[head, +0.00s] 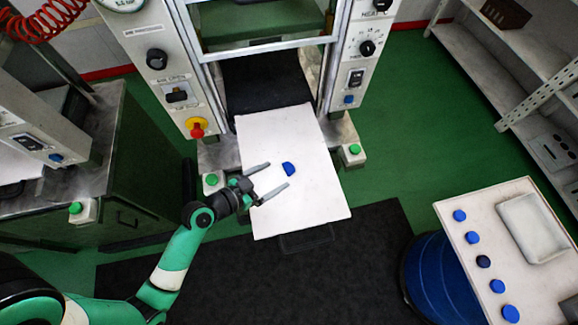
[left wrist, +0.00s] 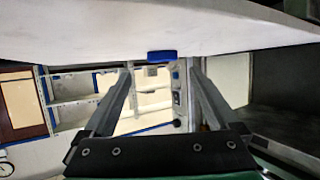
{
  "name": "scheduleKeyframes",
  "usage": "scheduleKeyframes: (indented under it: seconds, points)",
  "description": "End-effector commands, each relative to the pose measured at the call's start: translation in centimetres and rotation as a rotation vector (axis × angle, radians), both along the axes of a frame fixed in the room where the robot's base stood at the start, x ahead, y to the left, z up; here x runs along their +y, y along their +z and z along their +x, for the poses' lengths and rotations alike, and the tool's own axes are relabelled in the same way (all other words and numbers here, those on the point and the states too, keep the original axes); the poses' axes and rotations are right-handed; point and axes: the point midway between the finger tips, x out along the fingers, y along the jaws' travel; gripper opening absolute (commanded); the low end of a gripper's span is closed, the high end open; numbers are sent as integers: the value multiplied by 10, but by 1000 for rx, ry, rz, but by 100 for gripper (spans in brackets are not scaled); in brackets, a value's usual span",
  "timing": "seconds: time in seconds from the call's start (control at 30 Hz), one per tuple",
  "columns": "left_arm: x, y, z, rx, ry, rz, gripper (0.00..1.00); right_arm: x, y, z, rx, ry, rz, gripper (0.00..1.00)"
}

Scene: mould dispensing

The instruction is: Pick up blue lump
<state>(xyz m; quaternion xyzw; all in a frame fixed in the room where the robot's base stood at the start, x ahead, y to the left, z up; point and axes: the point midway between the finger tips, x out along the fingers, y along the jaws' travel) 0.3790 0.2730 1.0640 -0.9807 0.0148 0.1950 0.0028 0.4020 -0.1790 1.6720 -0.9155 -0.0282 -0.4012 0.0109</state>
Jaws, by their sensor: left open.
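The blue lump (head: 288,168) is a small piece with a rounded outline on the white board (head: 310,208) that juts out from the press. My left gripper (head: 279,174) is open, its two fingers pointing toward the lump, which lies just beyond the fingertips. In the left wrist view the lump (left wrist: 161,56) shows against the pale board (left wrist: 220,25) at the top, centred ahead of the gap between my open fingers (left wrist: 160,74). No contact between fingers and lump is visible. My right gripper is not in view.
The press frame (head: 265,48) with control panels stands behind the board. A red-and-yellow button (head: 196,127) and green buttons flank it. At right, a table (head: 470,205) holds several blue pieces and a white tray (head: 533,228). Shelving (head: 500,85) stands at far right.

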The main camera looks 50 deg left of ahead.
Motion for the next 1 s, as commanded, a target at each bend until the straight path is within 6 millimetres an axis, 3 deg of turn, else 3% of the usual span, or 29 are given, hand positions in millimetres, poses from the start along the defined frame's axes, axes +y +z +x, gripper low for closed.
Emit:
scheduleKeyframes:
  seconds: [0.13,0.4,0.67,1.0]
  points:
    - [1,-2,5,0,0,0,93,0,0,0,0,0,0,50]
    - [3,-19,44,1,-1,0,93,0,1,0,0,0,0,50]
    - [3,-21,48,0,2,0,93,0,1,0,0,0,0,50]
    - [3,-21,48,0,2,1,34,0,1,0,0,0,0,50]
